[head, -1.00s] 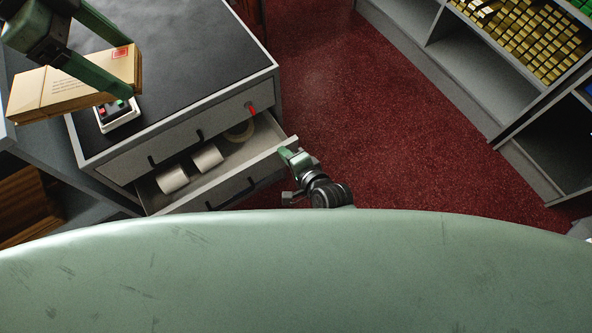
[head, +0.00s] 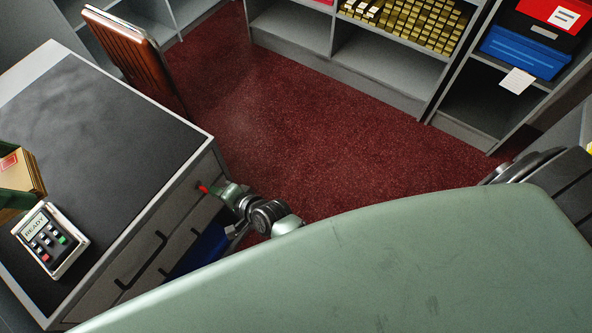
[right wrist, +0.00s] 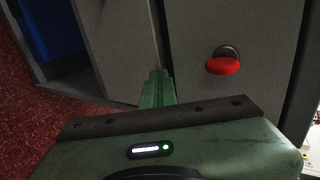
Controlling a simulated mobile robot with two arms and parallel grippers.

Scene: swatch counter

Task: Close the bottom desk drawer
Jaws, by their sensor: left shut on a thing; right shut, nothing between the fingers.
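The desk (head: 115,140) stands at the left of the head view, its drawer fronts facing lower right. The bottom drawer (head: 183,250) shows a dark handle, and its front looks flush or nearly flush with the drawer above; no contents show. My right gripper (head: 225,190) is shut and empty at the far end of the drawer fronts. In the right wrist view, its fingers (right wrist: 158,86) are close to the grey drawer fronts; contact is unclear. My left gripper (head: 14,198), partly cut off at the left edge, is shut on a bundle of envelopes (head: 34,176) above the desk.
A red knob (head: 203,188) sits near the right gripper, also in the wrist view (right wrist: 223,66). A keypad device (head: 50,240) lies on the desk. Something blue (head: 206,246) shows below the drawers.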

